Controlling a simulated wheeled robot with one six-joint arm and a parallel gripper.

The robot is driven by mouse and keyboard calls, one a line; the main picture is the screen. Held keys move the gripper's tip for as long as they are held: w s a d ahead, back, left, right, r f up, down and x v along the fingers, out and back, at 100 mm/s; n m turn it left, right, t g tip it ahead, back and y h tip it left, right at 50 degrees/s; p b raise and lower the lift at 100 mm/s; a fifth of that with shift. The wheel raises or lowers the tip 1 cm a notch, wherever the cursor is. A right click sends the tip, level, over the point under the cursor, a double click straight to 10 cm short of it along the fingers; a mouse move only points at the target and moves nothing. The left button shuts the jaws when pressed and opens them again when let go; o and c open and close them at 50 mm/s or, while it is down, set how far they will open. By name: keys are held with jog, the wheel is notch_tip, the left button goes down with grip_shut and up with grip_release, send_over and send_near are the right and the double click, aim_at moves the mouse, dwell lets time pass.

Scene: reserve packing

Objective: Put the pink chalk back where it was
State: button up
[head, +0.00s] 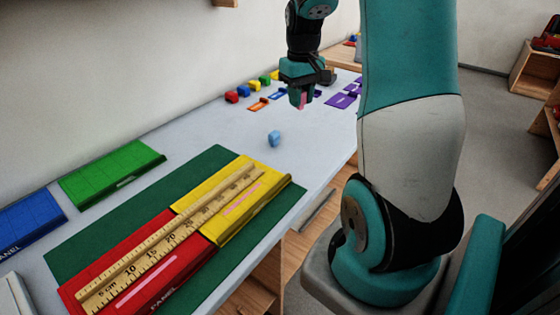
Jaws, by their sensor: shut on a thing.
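My gripper (300,97) is at the far part of the table in the head view, pointing down and held above the surface. It is shut on the pink chalk (302,100), of which only a small pink part shows between the fingers. The rest of the chalk is hidden by the fingers. A small blue piece (275,138) lies alone on the bare table, nearer than my gripper.
A green mat (75,238) bears a red panel (190,262), a yellow panel (270,187) and a wooden ruler (165,243). A green panel (112,172) and a blue panel (28,226) lie left. Coloured blocks (231,96) and purple pieces (341,100) are near my gripper.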

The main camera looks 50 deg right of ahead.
aim_at(297, 168)
jog(key=shift+d, duration=0.2)
notch_tip(297, 168, down, 20)
jog(key=shift+w+r+p, duration=0.1)
jog(key=shift+r+p, duration=0.15)
jog(key=shift+p, duration=0.75)
jog(key=shift+f, duration=0.2)
jog(key=o, duration=0.8)
jog(key=shift+r, duration=0.1)
jog(key=shift+r, duration=0.1)
